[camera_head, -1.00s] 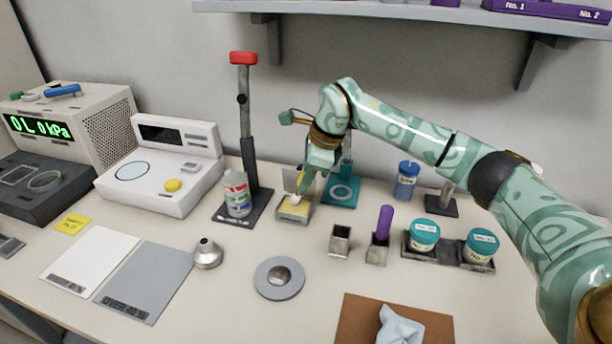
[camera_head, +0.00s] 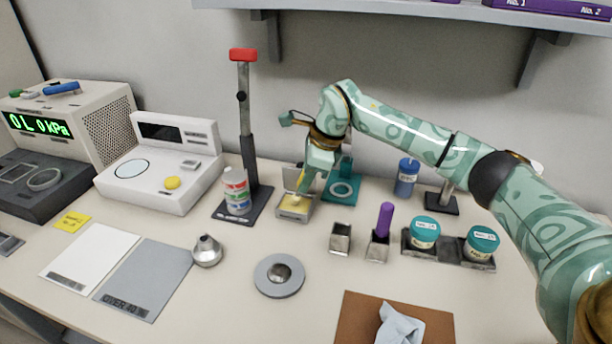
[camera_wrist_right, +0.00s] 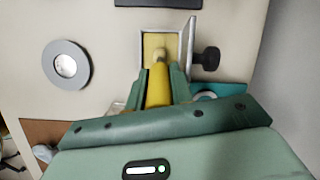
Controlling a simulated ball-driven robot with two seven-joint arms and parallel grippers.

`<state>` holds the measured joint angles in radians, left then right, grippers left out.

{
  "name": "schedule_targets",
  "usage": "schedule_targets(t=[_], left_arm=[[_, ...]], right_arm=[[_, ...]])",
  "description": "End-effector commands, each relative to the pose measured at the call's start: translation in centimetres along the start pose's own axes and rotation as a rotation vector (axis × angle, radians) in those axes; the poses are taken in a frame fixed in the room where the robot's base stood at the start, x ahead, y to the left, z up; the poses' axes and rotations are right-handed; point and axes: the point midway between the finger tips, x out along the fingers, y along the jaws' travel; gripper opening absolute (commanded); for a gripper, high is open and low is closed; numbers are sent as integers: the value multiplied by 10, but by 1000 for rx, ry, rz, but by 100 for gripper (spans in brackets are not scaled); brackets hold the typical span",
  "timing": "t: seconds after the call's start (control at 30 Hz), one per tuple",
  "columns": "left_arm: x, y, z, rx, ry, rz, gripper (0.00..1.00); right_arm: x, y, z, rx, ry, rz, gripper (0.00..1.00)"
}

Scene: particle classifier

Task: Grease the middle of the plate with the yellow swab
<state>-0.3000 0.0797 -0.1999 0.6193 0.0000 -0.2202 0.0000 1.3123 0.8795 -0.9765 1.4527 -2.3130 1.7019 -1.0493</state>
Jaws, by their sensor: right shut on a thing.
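My right gripper (camera_head: 304,186) points down over a small open grey box (camera_head: 309,212) with yellow filling. It is shut on the yellow swab (camera_wrist_right: 158,88). In the right wrist view the swab's tip (camera_wrist_right: 160,56) is at the yellow filling (camera_wrist_right: 156,42); I cannot tell how deep it sits. A round grey plate (camera_head: 262,284) with a shiny metal middle lies on the table, in front of the box and apart from the swab. It also shows in the right wrist view (camera_wrist_right: 48,66). My left gripper is not in view.
A stand with a red top (camera_head: 243,55) and a striped can (camera_head: 237,192) are left of the box. A teal stand (camera_head: 343,190) is close behind right. A metal cone (camera_head: 207,251), small cups and teal-lidded jars (camera_head: 424,230) stand around. Table beside the plate is clear.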

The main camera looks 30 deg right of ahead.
Motion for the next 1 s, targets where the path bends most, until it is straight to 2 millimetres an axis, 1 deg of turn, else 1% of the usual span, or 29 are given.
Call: schedule_targets(t=[0.5,1.0], left_arm=[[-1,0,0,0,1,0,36],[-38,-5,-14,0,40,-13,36]], right_arm=[[-1,0,0,0,1,0,0],[-48,-4,17,0,-1,-3,0]])
